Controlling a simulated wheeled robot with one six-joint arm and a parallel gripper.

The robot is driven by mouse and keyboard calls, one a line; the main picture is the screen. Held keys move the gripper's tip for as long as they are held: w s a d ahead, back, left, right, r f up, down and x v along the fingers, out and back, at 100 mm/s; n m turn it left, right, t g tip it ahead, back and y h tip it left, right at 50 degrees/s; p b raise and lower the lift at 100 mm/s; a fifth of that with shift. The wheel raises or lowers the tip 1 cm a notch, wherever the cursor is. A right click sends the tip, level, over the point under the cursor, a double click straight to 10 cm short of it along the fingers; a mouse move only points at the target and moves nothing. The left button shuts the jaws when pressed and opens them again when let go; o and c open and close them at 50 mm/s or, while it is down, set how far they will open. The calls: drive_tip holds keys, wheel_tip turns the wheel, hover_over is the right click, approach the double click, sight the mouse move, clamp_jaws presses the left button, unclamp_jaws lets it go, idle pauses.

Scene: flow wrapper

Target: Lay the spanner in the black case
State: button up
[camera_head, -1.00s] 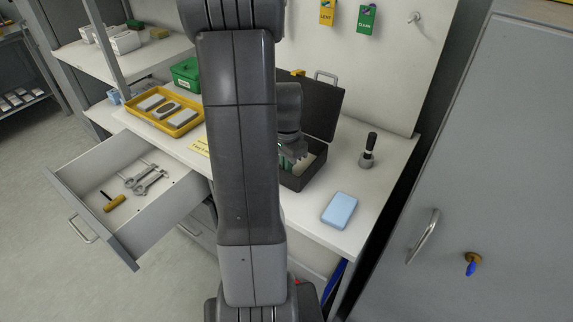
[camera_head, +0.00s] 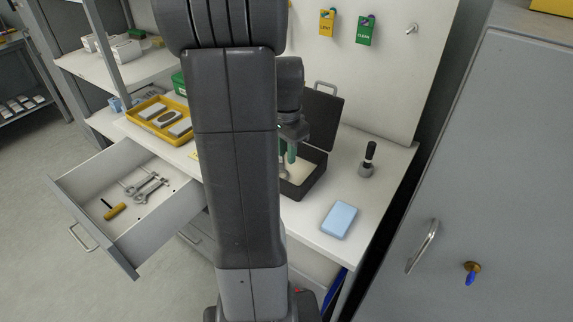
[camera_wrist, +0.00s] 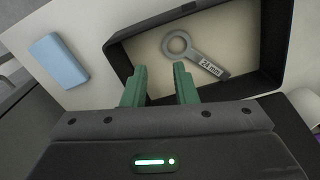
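The black case (camera_head: 318,182) stands open on the bench, its lid (camera_head: 323,118) raised at the back. In the wrist view a grey spanner (camera_wrist: 197,55) with a ring end and a "24 mm" label lies on the pale floor inside the case (camera_wrist: 272,40). My gripper (camera_wrist: 160,84) has its two green fingers apart with nothing between them. The spanner is beyond the fingertips, clear of them. In the head view my gripper (camera_head: 288,152) is over the left part of the case, and my arm hides some of the case.
An open drawer (camera_head: 150,225) at the left holds several spanners (camera_head: 146,186) and a yellow-handled tool (camera_head: 115,211). A yellow tray (camera_head: 150,107) stands behind it. A blue box (camera_head: 339,220) and a black-handled tool (camera_head: 368,160) sit right of the case on the bench.

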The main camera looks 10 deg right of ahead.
drive_tip(key=shift+r, duration=1.8)
drive_tip(key=shift+f, duration=0.1)
wheel_tip(320, 180, down, 13)
drive_tip(key=shift+s+r+b, duration=0.1)
drive_tip(key=shift+r+b, duration=0.05)
drive_tip(key=shift+b, duration=0.45)
wheel_tip(320, 180, up, 3)
drive_tip(key=shift+f+p, duration=0.1)
drive_tip(key=shift+p, duration=0.2)
drive_tip(key=shift+r, duration=0.8)
